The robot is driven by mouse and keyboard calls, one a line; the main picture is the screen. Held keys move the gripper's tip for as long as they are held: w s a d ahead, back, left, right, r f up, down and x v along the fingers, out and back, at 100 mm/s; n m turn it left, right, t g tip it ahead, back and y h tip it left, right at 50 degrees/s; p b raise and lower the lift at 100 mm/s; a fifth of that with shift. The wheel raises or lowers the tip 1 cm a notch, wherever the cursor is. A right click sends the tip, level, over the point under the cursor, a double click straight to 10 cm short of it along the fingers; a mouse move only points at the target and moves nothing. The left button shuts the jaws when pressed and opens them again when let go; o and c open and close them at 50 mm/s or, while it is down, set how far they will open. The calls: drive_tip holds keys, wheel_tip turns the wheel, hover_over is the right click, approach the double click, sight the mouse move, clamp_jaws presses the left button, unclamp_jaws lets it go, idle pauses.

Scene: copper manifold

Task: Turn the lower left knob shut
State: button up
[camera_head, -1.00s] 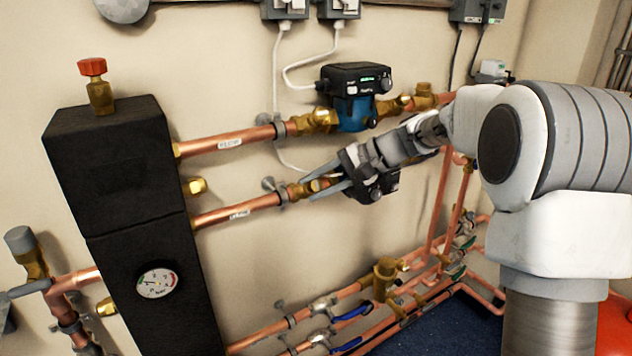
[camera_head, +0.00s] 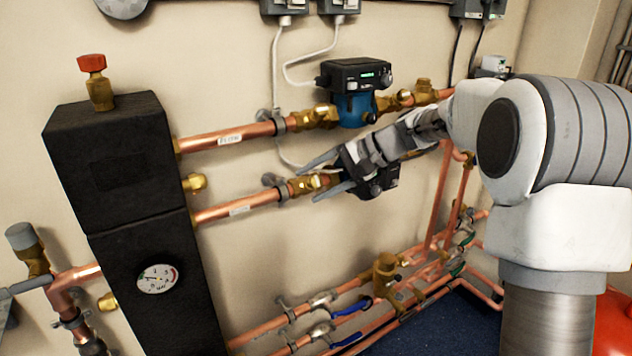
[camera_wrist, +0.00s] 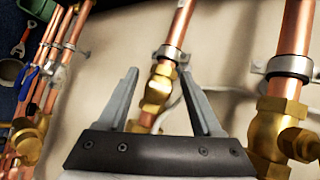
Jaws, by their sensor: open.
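The lower left knob is hard to single out. A brass valve fitting (camera_head: 315,183) sits on the lower left copper pipe, and my gripper (camera_head: 307,183) is at it from the right. In the wrist view my gripper (camera_wrist: 158,74) is open, with one grey finger on each side of that brass fitting (camera_wrist: 157,90). The fitting's lower part is hidden behind the gripper's dark palm. I cannot tell whether the fingers touch it. In the head view, part of the fitting is covered by the fingers.
A pump (camera_head: 354,92) with a blue body and another brass fitting (camera_head: 318,116) sit on the pipe just above. A black block (camera_head: 115,160) with a pressure gauge (camera_head: 158,278) stands at left. Blue-handled valves (camera_head: 352,307) and copper pipes lie below. Bare wall shows between.

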drive_tip(key=p+v, duration=0.3)
drive_tip(key=v, duration=1.4)
drive_tip(key=shift+d, duration=0.15)
drive_tip(key=shift+s+r, duration=0.1)
drive_tip(key=s+a+r+n+h+p, duration=0.1)
drive_tip(key=s+r+h+p, duration=0.15)
drive_tip(key=s, duration=0.45)
drive_tip(key=s+a+r+n+h+p, duration=0.1)
drive_tip(key=s+r+h+p, duration=0.2)
drive_tip(key=s, duration=0.5)
drive_tip(key=s+d+n+t+h+p, duration=0.1)
drive_tip(key=s+d+h+p, duration=0.1)
drive_tip(key=s, duration=0.5)
drive_tip(key=s+d+f+n+t+h+p, duration=0.1)
drive_tip(key=s+d+t+h+p, duration=0.1)
drive_tip(key=s, duration=0.5)
drive_tip(key=shift+d+f+n+h+p, duration=0.2)
drive_tip(key=shift+f+n+h+p, duration=0.25)
drive_tip(key=shift+p, duration=0.65)
